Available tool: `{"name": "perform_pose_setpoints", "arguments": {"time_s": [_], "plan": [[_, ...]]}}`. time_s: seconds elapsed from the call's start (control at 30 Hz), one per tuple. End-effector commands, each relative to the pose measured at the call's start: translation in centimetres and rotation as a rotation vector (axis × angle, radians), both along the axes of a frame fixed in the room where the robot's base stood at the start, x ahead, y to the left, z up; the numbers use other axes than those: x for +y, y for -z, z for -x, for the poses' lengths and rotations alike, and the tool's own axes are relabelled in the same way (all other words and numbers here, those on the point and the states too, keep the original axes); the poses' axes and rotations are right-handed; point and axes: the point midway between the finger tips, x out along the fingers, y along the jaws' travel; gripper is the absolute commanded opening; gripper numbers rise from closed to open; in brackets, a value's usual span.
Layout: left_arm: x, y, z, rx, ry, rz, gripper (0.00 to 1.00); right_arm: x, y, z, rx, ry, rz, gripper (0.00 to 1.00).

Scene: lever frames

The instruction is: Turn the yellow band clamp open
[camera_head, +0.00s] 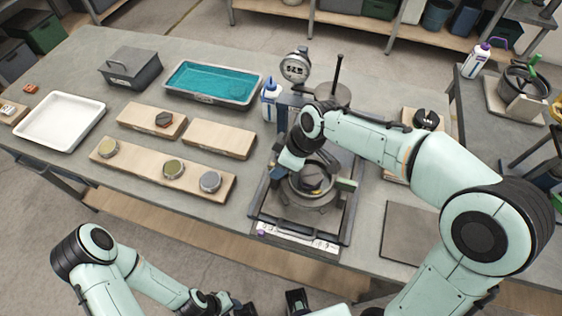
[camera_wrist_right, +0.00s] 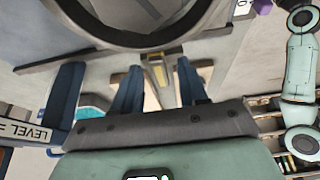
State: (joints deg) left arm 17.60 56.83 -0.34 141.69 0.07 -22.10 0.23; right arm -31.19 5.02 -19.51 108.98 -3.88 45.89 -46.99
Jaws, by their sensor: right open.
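A yellow-brass piece (camera_wrist_right: 156,72), which looks like part of the yellow band clamp, shows in the right wrist view beneath the rim of a round dark vessel (camera_wrist_right: 140,38). My right gripper (camera_wrist_right: 158,80) is open, with blue fingers on either side of this piece; I cannot tell whether they touch it. In the head view the vessel (camera_head: 312,182) sits on a dark framed stand (camera_head: 262,205), and my right gripper (camera_head: 290,160) is at its left side, largely hidden. I cannot pick out the clamp there. My left gripper (camera_head: 238,306) is low at the bottom edge, its jaws unclear.
On the table (camera_head: 225,120) stand a white tray (camera_head: 30,140), a teal-filled tray (camera_head: 255,97), a lidded grey box (camera_head: 130,85) and wooden boards (camera_head: 100,165) with round pieces. A flat dark plate (camera_head: 415,232) lies right.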

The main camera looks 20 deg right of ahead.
Motion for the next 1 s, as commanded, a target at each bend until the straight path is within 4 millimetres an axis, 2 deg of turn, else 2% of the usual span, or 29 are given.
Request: {"name": "perform_pose_setpoints", "arguments": {"time_s": [0.1,0.23,0.67,1.0], "plan": [[0.01,-0.01,-0.01,0.000,0.000,0.000,0.43,-0.01,-0.02,0.00,0.000,0.000,0.000,0.43],[0.00,-0.01,0.00,0.000,0.000,0.000,0.43,-0.02,-0.04,0.00,0.000,0.000,0.000,0.00],[0.00,0.02,0.01,0.000,0.000,0.000,0.43,0.01,-0.09,0.04,-0.001,0.050,0.000,0.00],[0.00,0.36,0.17,0.002,0.000,0.000,0.43,0.23,-0.03,0.28,-0.003,0.286,0.000,0.00]]}}
